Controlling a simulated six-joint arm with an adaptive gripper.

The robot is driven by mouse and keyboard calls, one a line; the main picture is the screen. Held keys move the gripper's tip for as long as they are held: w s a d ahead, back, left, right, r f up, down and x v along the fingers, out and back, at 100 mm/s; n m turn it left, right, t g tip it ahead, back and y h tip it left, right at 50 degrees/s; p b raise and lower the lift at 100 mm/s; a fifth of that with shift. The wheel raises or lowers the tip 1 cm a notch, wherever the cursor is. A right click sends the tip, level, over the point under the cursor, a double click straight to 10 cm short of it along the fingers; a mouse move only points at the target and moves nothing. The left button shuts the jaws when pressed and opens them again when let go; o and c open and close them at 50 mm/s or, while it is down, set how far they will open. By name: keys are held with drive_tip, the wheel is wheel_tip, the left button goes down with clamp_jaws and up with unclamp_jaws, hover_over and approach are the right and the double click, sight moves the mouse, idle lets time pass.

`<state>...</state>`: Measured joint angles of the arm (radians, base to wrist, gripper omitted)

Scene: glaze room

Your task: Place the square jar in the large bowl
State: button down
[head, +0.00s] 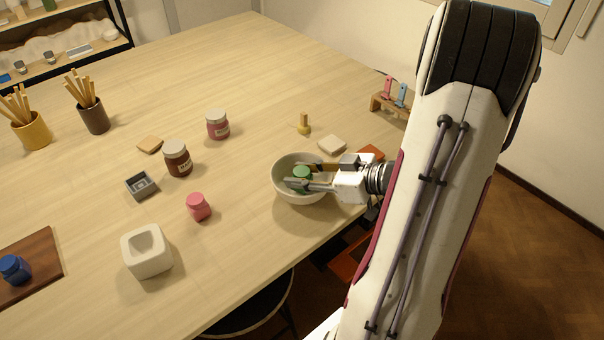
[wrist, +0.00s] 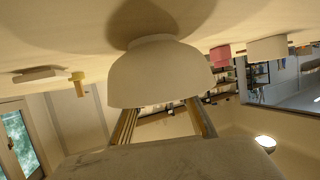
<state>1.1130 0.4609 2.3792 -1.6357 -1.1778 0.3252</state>
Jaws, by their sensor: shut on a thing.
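The large bowl (head: 287,191) is pale and stands near the table's right front edge. A green jar (head: 303,172) shows inside its rim; its lower part is hidden, and I cannot tell whether its body is square. My gripper (head: 302,178) reaches in over the bowl's right side, nearly level, and is shut on the green jar. In the wrist view the bowl (wrist: 160,75) appears upside down, and my gripper's fingers (wrist: 163,110) pass behind its rim; the jar is hidden there.
A white block with a hollow (head: 147,251), a small pink jar (head: 198,207), a brown jar (head: 177,158) and a labelled pink jar (head: 217,124) stand left of the bowl. A blue jar (head: 14,269) sits on a wooden board (head: 40,262).

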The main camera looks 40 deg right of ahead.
drive_tip(key=shift+f, duration=0.25)
drive_tip(key=c, duration=1.8)
unclamp_jaws()
drive_tip(key=shift+c, duration=0.2)
drive_tip(key=shift+s+d+r, duration=0.1)
drive_tip(key=shift+r, duration=0.2)
drive_tip(key=v, duration=1.1)
drive_tip(key=shift+s, duration=0.3)
drive_tip(key=shift+w+d+r, duration=0.1)
drive_tip(key=shift+d, duration=0.05)
